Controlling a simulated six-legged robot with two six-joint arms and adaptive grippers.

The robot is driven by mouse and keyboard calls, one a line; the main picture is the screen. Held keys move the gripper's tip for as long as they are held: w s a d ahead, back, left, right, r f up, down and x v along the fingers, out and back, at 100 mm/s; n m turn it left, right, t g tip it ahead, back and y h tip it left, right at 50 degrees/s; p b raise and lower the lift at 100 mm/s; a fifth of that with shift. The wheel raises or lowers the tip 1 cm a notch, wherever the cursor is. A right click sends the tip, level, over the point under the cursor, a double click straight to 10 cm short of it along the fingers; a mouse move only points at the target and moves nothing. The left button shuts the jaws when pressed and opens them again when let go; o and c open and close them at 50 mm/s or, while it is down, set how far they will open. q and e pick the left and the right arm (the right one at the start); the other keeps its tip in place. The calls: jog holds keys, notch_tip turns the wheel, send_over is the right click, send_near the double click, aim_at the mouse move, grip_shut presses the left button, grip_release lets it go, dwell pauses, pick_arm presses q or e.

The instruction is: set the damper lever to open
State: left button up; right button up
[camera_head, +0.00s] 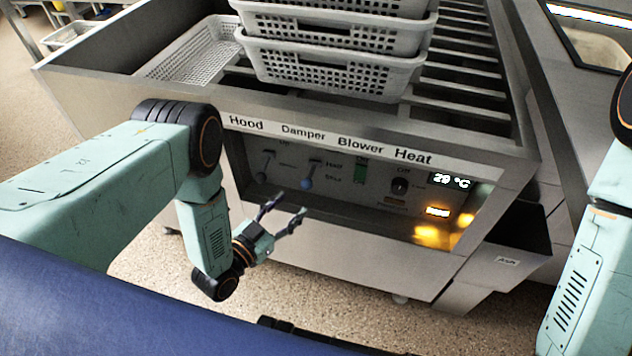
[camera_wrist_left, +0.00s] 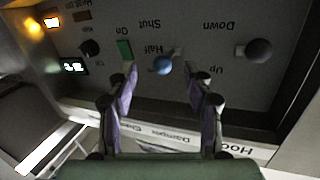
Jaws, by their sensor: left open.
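The damper lever, with a blue ball knob (camera_head: 307,183), is on the control panel under the Damper label. The words Half and Shut are printed beside it, and the knob sits low, near Shut, in the head view. The knob also shows in the upside-down left wrist view (camera_wrist_left: 163,65), lying between the finger lines. My left gripper (camera_head: 291,207) is open and empty, in front of and just below the knob. I see no clear contact. My right gripper is out of view; only part of that arm shows at the right edge.
The hood lever (camera_head: 262,177) is left of the damper lever. The green blower switch (camera_head: 360,172) and heat knob (camera_head: 400,186) are to its right. The panel is recessed under a labelled ledge. Perforated baskets (camera_head: 330,68) are stacked above.

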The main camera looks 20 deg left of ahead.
aim_at(303, 185)
pick_arm(q)
jog(key=shift+w+r+t, duration=0.3)
jog(key=shift+w+r, duration=0.05)
jog(key=shift+r, duration=0.4)
jog(key=b+x, duration=0.1)
jog(key=x, duration=0.4)
jog(key=shift+w+d+b, duration=0.2)
jog(key=shift+w+b, duration=0.1)
jog(key=shift+w, duration=0.05)
jog(key=shift+w+d, duration=0.25)
jog(key=shift+w, duration=0.35)
jog(key=shift+c, duration=0.4)
grip_shut()
